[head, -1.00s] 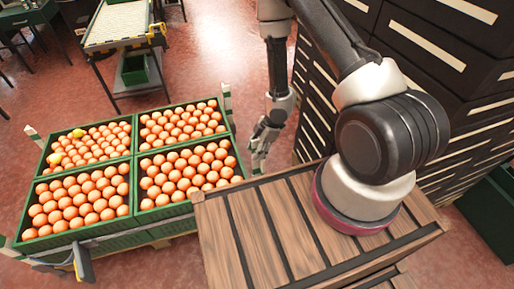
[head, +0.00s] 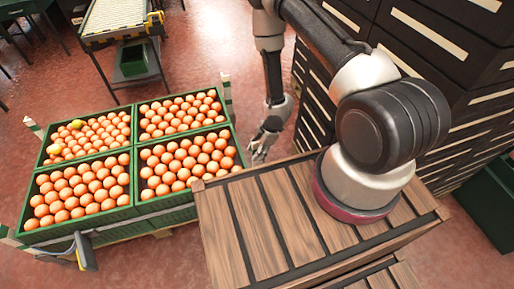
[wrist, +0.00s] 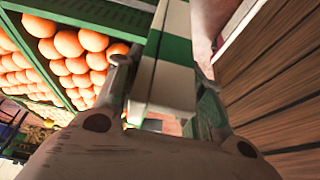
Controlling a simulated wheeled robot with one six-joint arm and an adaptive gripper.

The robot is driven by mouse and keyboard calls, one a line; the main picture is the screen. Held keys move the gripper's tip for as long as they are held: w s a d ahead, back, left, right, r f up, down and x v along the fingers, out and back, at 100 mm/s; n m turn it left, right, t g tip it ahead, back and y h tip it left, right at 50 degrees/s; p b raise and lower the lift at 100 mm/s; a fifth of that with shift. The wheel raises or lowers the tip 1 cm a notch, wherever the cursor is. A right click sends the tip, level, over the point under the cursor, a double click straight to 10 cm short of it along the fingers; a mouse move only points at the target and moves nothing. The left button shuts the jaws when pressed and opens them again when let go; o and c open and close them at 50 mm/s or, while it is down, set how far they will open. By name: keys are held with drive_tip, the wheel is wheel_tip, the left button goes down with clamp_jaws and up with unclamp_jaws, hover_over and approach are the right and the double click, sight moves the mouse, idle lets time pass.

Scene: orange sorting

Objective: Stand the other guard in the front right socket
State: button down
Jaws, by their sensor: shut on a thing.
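My gripper (head: 260,152) hangs beside the right side of the orange crates, just behind the wooden crate top. In the wrist view its fingers (wrist: 160,95) are shut on a guard (wrist: 176,50), a white post with green bands. The guard runs away from the fingers, close to a crate of oranges on its left. In the head view the guard is mostly hidden by the gripper. White-tipped corner posts stand at the back right (head: 226,88) and back left (head: 33,127) of the crates. I cannot make out the front right socket, near the wooden crate's corner.
Green crates (head: 137,178) full of oranges stand together at left. The slatted wooden crate (head: 222,235) fills the front middle, close to them. Dark drawer stacks (head: 440,75) stand at right. A roller table (head: 122,22) is at the back. A handheld device (head: 85,252) hangs at front left.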

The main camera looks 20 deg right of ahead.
wheel_tip(320, 180, down, 6)
drive_tip(key=shift+f, duration=0.15)
idle(0.6)
drive_tip(key=c, duration=0.8)
unclamp_jaws()
drive_tip(key=v, duration=1.2)
